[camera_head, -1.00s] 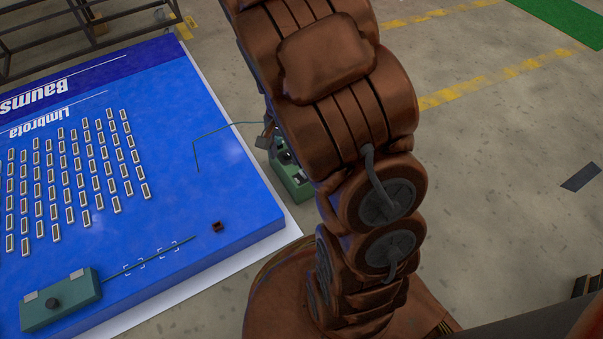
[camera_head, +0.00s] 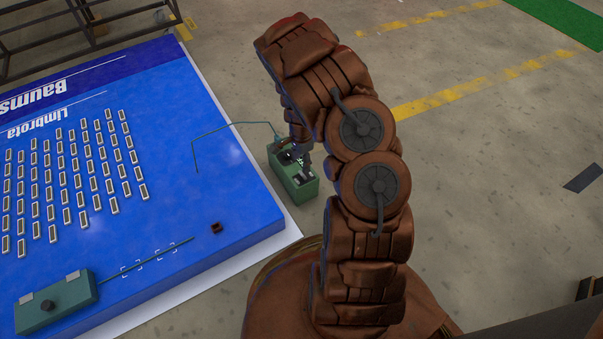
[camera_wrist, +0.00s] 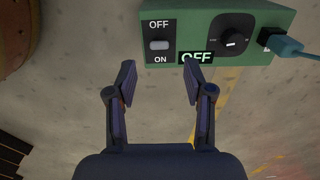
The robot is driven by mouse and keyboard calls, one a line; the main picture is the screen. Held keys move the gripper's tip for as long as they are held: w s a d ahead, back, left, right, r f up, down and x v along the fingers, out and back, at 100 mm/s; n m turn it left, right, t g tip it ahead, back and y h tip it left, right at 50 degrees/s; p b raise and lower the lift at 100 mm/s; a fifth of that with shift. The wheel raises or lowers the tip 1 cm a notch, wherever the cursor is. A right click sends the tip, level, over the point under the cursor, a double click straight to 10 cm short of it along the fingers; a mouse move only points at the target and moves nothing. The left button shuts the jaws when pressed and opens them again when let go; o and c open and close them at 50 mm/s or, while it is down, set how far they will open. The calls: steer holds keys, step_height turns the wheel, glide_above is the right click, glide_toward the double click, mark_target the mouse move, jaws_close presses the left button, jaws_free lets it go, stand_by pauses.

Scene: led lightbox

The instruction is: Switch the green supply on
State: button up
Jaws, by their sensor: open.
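The green supply (camera_head: 296,180) stands on the floor beside the blue lightbox in the head view, partly hidden by my arm.
A teal plug and cable (camera_wrist: 290,47) sit at the supply's right end. The lightbox (camera_head: 215,185) carries rows of small pieces, a small brown block (camera_head: 216,228) and a teal box (camera_head: 56,304). The concrete floor right of my arm is mostly clear.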

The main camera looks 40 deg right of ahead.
mark_target(301, 172)
step_height(301, 172, down, 8)
steer(key=b, duration=0.2)
steer(key=shift+r+b, duration=0.25)
steer(key=shift+b, duration=0.15)
jaws_close()
